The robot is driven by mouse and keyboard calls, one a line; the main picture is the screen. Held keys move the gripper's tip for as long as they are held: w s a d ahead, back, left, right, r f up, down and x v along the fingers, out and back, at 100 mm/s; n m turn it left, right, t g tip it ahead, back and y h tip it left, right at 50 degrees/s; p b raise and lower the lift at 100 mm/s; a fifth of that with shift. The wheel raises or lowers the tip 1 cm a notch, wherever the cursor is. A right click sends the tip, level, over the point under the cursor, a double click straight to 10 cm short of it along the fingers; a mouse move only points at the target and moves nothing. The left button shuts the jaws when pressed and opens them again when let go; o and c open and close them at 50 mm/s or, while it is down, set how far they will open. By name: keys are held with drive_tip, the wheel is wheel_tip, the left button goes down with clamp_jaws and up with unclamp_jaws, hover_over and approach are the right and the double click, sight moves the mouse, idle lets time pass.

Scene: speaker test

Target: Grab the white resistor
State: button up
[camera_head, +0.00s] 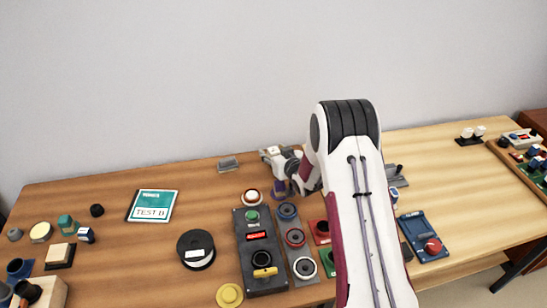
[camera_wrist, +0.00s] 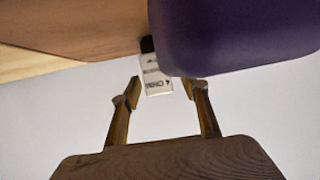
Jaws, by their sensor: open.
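In the wrist view, a small white block with dark print (camera_wrist: 157,84), which looks like the white resistor, shows between the two fingertips of my gripper (camera_wrist: 161,89). A gap shows on each side of it, and the jaws are open. I cannot tell how deep it lies between the fingers. A dark piece touches its upper end, and a large purple shape (camera_wrist: 235,35) partly covers its right side. In the head view my arm hides part of the bench, and I cannot clearly make out the resistor near the gripper.
The wooden table (camera_head: 130,260) carries a dark button panel (camera_head: 262,262), a black spool (camera_head: 196,250), a teal TEST B booklet (camera_head: 152,206) and a blue switch box (camera_head: 424,238). A component board (camera_head: 523,158) stands at the far right. The table's back middle-left is mostly clear.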

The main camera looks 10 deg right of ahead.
sight(274, 150)
drive_tip(key=shift+c, duration=0.3)
drive_tip(key=c, duration=1.1)
drive_tip(key=shift+c, duration=0.2)
drive_tip(key=shift+r, duration=0.1)
drive_tip(key=shift+r, duration=4.95)
